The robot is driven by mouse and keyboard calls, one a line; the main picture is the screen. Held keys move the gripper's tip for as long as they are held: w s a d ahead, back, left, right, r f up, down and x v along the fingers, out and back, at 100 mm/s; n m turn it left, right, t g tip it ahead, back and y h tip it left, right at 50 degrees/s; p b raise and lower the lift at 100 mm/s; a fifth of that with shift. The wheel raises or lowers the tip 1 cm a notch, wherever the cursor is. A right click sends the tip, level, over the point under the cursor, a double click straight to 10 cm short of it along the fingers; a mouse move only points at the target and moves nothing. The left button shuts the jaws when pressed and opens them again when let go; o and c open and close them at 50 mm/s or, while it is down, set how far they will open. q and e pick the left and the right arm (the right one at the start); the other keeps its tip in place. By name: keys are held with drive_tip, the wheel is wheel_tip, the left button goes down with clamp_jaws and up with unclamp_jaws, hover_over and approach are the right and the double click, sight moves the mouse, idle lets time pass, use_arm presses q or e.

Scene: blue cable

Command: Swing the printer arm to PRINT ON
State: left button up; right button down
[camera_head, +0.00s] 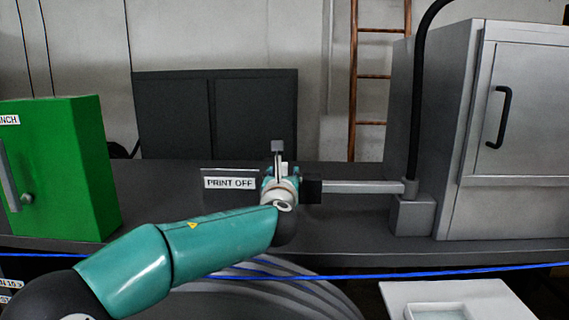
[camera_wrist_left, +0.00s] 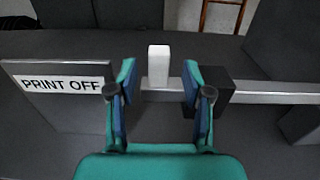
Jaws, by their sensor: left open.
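The printer arm (camera_head: 360,187) is a grey horizontal bar running left from a post (camera_head: 411,191) to a black block (camera_head: 312,189). In the left wrist view the bar (camera_wrist_left: 275,93) passes through the black block (camera_wrist_left: 218,92) to an upright white peg (camera_wrist_left: 158,58). My left gripper (camera_head: 282,174) is at the bar's left end and hides part of it. In the wrist view its open fingers (camera_wrist_left: 158,78) stand on either side of the peg, with gaps. A PRINT OFF sign (camera_head: 230,183) stands just left of the gripper. My right gripper is out of view.
A grey cabinet (camera_head: 510,110) with a black handle stands at the right, a green box (camera_head: 65,170) at the left. A dark panel (camera_head: 215,112) stands behind. A blue cable (camera_head: 420,273) crosses in front of the dark bench (camera_head: 150,210). A black hose rises above the post.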

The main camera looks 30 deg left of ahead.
sight(283, 170)
use_arm(q)
drive_tip(key=shift+p+x, duration=0.55)
drive_tip(key=shift+x, duration=1.65)
clamp_jaws()
